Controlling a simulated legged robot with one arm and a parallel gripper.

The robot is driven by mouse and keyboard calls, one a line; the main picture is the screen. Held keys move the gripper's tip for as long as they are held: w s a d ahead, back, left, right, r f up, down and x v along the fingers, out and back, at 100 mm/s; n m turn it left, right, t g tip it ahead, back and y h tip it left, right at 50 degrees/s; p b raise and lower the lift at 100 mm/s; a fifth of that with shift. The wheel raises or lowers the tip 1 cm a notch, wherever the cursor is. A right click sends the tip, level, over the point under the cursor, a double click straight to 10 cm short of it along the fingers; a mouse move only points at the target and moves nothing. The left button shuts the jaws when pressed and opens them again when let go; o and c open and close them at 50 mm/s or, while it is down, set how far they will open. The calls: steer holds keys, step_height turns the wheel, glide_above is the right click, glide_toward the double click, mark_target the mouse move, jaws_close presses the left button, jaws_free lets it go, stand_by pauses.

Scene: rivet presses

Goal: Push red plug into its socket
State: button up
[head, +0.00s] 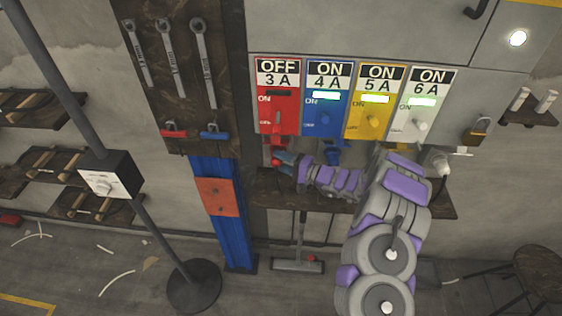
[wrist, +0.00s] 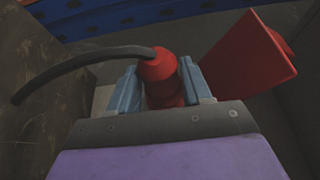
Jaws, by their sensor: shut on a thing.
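The red plug (wrist: 157,68) is held between the blue fingers of my gripper (wrist: 160,82) in the wrist view. A black cable (wrist: 80,62) curves from the plug to the left. In the head view my gripper (head: 287,162) is just below the red 3 A box (head: 278,108), which reads OFF and has an unlit display. A small red part (head: 277,141) hangs under that box near the fingers. A red flat flap (wrist: 248,55) stands to the right of the plug in the wrist view. Whether the plug touches the socket is hidden.
Blue (head: 325,115), yellow (head: 373,112) and white (head: 421,115) boxes to the right read ON with lit displays. A blue plug (head: 332,152) hangs under the blue box. A wooden shelf (head: 440,205) runs below. A blue post (head: 225,225) stands at left.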

steer(key=shift+w, duration=0.55)
steer(key=o, duration=1.1)
steer(key=shift+c, duration=0.2)
steer(key=shift+s+r+p, duration=0.15)
steer(key=shift+s+p, duration=0.25)
steer(key=shift+s, duration=0.25)
steer(key=shift+p, duration=0.8)
